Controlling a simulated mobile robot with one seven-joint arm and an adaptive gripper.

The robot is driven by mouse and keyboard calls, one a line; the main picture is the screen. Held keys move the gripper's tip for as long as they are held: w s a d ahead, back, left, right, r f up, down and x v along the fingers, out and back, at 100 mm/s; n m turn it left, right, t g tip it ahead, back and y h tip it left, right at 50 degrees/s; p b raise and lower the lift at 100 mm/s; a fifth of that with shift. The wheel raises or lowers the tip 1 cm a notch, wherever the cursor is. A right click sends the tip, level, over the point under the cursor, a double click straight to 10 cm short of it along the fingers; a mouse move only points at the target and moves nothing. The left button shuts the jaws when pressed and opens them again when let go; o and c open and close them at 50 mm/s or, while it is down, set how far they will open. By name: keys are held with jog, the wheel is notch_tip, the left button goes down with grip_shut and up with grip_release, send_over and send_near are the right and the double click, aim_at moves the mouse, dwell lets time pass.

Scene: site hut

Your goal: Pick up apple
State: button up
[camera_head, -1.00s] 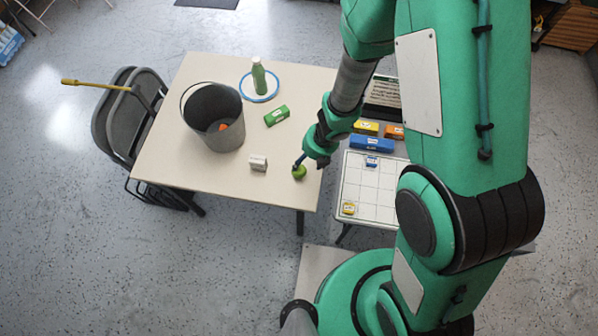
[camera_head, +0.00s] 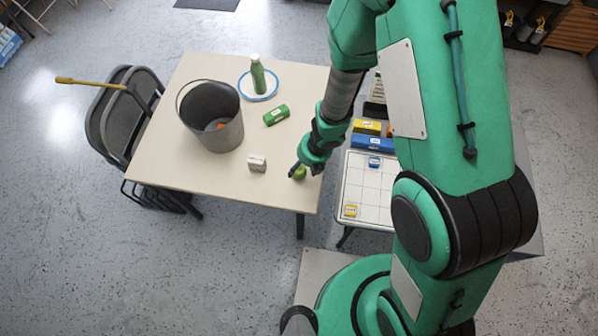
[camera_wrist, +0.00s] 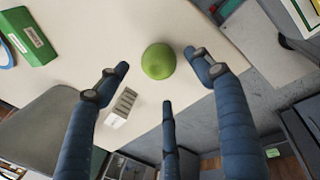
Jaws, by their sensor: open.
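The green apple (camera_head: 299,173) rests on the cream table (camera_head: 215,172) near its front right corner. In the wrist view the apple (camera_wrist: 158,61) lies just beyond the fingertips, between the left and right fingers. My gripper (camera_head: 300,165) is beside and above the apple in the head view, partly covering it. I cannot tell whether any finger touches the apple.
A small white box (camera_head: 257,163) stands left of the apple. A grey bucket (camera_head: 212,118), a green box (camera_head: 276,115) and a green bottle (camera_head: 257,76) on a blue-rimmed plate (camera_head: 259,96) are farther back. A white gridded board (camera_head: 366,190) lies at the right.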

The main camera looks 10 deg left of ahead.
aim_at(300, 170)
jog(key=shift+b+x, duration=1.25)
jog(key=shift+x, duration=0.55)
jog(key=shift+w+f+b, duration=0.1)
jog(key=shift+f+b, duration=0.3)
jog(key=shift+f, duration=0.45)
grip_shut()
jog(key=shift+r, duration=0.2)
jog(key=shift+r+p, duration=1.35)
jog(key=shift+r, duration=0.4)
jog(key=s+d+b, duration=0.2)
jog(key=s+d, duration=0.2)
jog(key=s, duration=0.2)
jog(key=s+d+r+b, duration=0.1)
jog(key=s+d, duration=0.3)
jog(key=s, duration=0.3)
jog(key=shift+s+d+b, duration=0.2)
jog(key=shift+d+b, duration=0.1)
jog(key=shift+b, duration=0.1)
